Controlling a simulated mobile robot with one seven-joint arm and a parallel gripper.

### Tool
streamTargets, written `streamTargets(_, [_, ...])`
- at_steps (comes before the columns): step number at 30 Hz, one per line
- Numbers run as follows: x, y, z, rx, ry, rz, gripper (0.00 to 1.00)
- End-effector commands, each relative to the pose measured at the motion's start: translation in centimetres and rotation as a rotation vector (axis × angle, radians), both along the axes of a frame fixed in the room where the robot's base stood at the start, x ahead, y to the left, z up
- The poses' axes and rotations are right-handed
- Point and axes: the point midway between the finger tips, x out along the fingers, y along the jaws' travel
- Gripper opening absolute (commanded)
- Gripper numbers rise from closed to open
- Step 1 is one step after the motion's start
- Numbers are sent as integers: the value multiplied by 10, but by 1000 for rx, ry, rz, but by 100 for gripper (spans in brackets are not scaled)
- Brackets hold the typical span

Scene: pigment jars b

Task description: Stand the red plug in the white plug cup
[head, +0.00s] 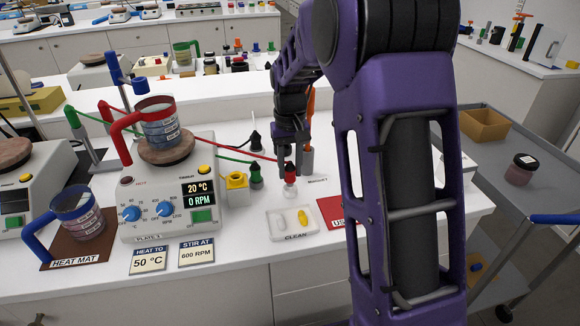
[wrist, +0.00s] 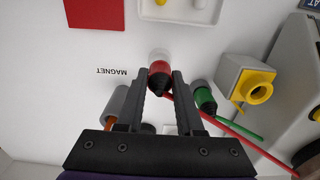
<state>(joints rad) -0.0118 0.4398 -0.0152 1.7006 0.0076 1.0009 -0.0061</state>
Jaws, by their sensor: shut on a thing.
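The red plug (head: 290,170) is held upright between the fingers of my gripper (head: 289,162). In the wrist view my gripper (wrist: 160,76) has one finger on each side of the red plug (wrist: 159,70); its dark cone top shows between them. The small white plug cup (head: 290,190) is directly below the plug, and its pale rim (wrist: 158,53) shows just past the plug in the wrist view. The plug's lower end meets or overlaps the cup in both views; I cannot tell how deep it sits.
A green plug (head: 256,173) stands left of the cup, beside a white block with a yellow ring (head: 237,182). A grey cylinder (head: 307,160) with an orange rod is right. A white tray (head: 282,235) and red card (head: 334,212) lie in front. Red and green cables run leftward.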

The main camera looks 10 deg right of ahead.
Motion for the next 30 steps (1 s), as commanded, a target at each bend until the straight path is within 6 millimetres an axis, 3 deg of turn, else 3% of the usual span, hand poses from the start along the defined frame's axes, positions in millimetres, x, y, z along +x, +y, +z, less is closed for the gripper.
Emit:
streamTargets(26, [0,0,-23,0,1,0,0])
streamTargets(27, [0,0,-22,0,0,0,43])
streamTargets(30, [0,0,-22,0,0,0,61])
